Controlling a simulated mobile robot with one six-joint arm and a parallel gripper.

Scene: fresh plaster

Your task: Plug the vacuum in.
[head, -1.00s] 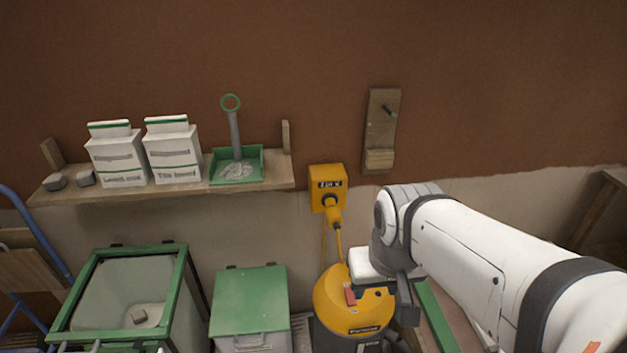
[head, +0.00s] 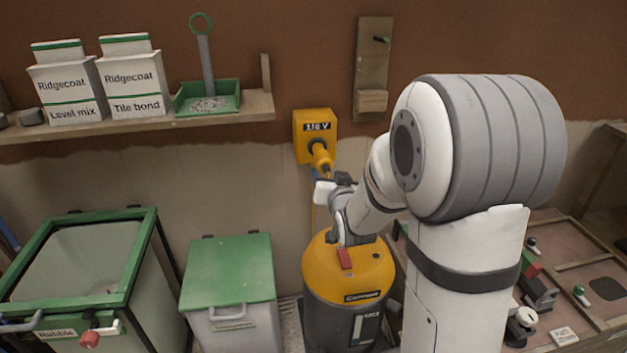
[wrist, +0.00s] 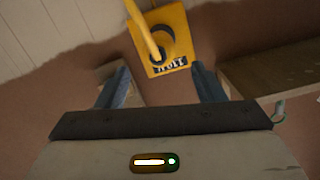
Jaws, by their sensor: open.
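The yellow outlet box (head: 315,128), marked with a voltage label, is on the wall above the vacuum. A yellow plug (head: 321,157) sits at its dark round socket, with a yellow cord below it; I cannot tell how deep it sits. The vacuum (head: 348,268) stands on the floor, with a yellow top, grey body and red switch (head: 344,258). My gripper (head: 322,176) is just below the plug, partly hidden by my wrist. In the wrist view my gripper (wrist: 159,68) is open and empty, its blue fingers apart, with the outlet box (wrist: 180,62) and plug (wrist: 148,35) beyond them.
A shelf (head: 180,121) with two bags and a green dustpan is left of the outlet. A green-lidded bin (head: 230,275) and a green-framed rubble bin (head: 140,262) stand left of the vacuum. A wooden board with a peg (head: 374,65) hangs right of the outlet. A tool bench (head: 565,260) is at right.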

